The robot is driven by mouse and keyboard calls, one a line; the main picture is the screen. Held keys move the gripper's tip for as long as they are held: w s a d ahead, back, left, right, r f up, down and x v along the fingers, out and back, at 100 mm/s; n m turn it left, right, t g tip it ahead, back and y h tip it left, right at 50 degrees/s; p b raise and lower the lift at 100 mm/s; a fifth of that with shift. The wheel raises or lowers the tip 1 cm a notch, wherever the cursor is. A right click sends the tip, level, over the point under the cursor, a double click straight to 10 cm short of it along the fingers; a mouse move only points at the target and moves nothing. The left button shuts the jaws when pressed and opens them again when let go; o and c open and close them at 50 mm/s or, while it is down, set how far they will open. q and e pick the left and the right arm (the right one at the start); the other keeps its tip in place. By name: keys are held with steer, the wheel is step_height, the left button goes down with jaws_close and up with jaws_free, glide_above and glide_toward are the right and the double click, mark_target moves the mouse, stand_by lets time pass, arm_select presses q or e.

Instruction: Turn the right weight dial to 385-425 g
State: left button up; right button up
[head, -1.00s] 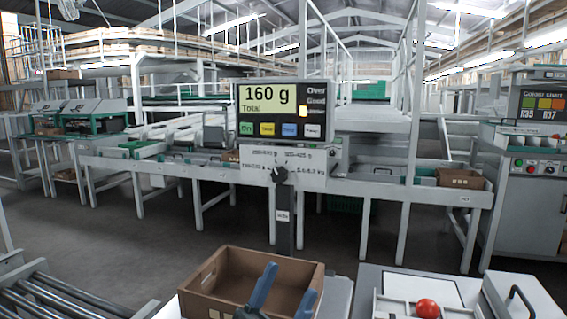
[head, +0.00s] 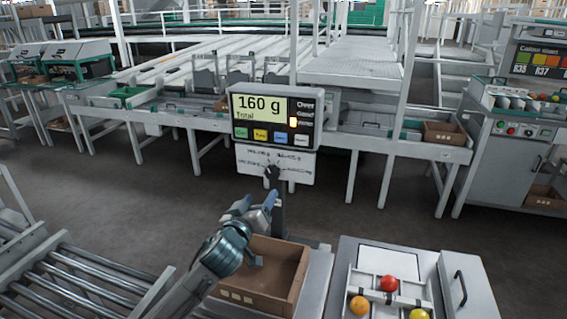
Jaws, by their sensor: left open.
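A black dial (head: 271,171) sits on a white label plate (head: 298,172) under the scale display (head: 273,117), which reads 160 g Total. It is the only weight dial I see. The plate's labels are too small to read surely now, and I cannot tell which one the pointer faces. My left gripper (head: 256,201) is open and empty, its blue fingertips raised just below and in front of the dial, apart from it. My right gripper is not in view.
A brown crate (head: 297,299) stands below the display, under my left arm. Right of it, a white tray (head: 351,288) holds a red tomato (head: 388,284), an orange one (head: 359,305) and a yellow one. A roller conveyor (head: 82,277) lies at left. A post (head: 280,215) carries the dial.

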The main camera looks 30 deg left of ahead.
mark_target(271, 174)
arm_select(q)
steer(key=x, duration=0.3)
steer(key=p+x, duration=0.1)
steer(key=x, duration=0.3)
steer(key=a+p+x, duration=0.1)
steer(key=x, duration=0.3)
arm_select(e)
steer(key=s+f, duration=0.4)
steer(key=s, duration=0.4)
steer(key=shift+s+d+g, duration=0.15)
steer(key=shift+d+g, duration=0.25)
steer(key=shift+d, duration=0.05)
arm_select(q)
steer(key=c, duration=1)
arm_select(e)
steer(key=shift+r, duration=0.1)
